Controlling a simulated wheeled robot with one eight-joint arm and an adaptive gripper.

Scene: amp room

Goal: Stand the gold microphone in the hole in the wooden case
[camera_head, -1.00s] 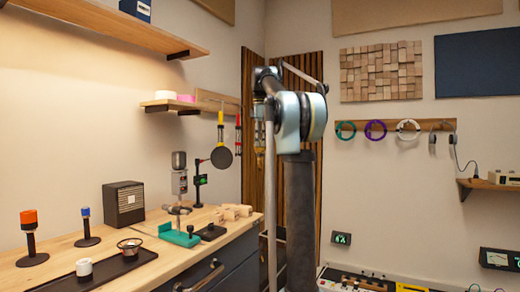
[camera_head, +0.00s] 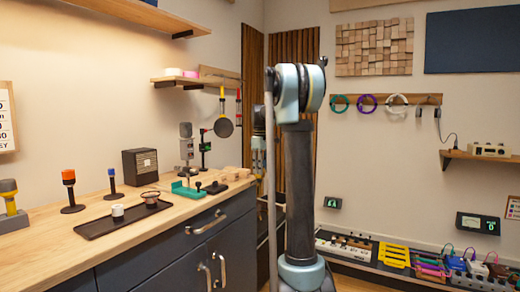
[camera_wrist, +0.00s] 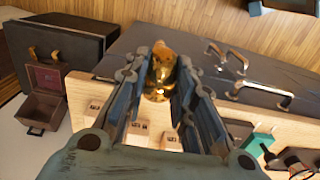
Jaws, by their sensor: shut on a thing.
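The gold microphone (camera_wrist: 157,82) is between the fingers of my gripper (camera_wrist: 160,62) in the wrist view. My gripper is shut on it, and its shiny gold end shows above the wooden counter's edge. In the head view my gripper is mostly hidden behind my own arm, and I cannot make out the microphone there. A small brown case (camera_wrist: 42,103) with its lid open stands at the left in the wrist view. I cannot see a hole in it, nor tell whether it is the task's case.
A black tray (camera_head: 125,219), a green stand (camera_head: 186,190), a grey microphone (camera_head: 186,147) and a speaker (camera_head: 140,166) stand there too. Cabinet handles (camera_head: 206,223) stick out below. Pedals (camera_head: 450,268) line the right wall.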

